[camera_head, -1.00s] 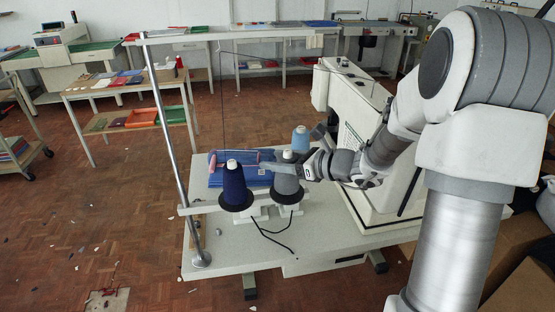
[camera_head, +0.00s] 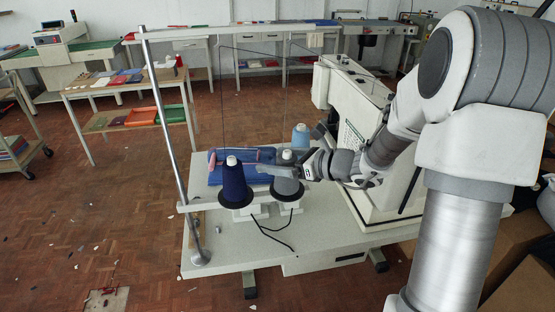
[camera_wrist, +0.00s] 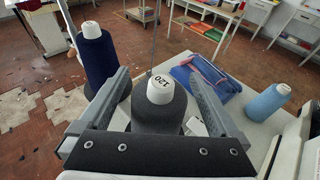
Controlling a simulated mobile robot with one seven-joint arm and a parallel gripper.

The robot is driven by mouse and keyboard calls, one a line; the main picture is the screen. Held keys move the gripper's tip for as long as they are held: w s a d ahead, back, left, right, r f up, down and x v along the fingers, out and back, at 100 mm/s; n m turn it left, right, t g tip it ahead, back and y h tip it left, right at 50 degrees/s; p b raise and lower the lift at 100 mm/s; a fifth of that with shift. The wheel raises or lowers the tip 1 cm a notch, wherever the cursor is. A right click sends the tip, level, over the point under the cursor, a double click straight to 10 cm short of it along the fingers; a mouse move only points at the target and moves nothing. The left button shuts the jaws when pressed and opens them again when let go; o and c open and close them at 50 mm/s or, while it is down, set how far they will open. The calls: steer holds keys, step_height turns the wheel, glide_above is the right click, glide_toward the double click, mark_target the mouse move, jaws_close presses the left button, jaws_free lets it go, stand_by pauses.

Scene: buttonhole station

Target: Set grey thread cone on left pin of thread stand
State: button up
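The grey thread cone (camera_wrist: 156,105), with a white top marked 120, stands upright over the right-hand black disc (camera_head: 287,188) of the thread stand. It also shows behind my fingers in the head view (camera_head: 287,182). A navy cone (camera_head: 234,185) stands on the disc to its left and also shows in the wrist view (camera_wrist: 98,58). My gripper (camera_wrist: 156,82) is open, one finger on each side of the grey cone, with gaps between fingers and cone. The pin under the grey cone is hidden.
A light blue cone (camera_wrist: 266,102) stands to the right. Blue folded cloth (camera_head: 222,168) lies behind the cones. The white machine (camera_head: 355,130) is close to my arm on the right. A metal pole (camera_head: 172,140) rises at the left; thin threads run down to the cones.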

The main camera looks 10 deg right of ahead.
steer(key=v, duration=1.7)
steer(key=shift+p, duration=0.4)
steer(key=shift+s+d+r, duration=0.1)
steer(key=shift+s+r, duration=0.05)
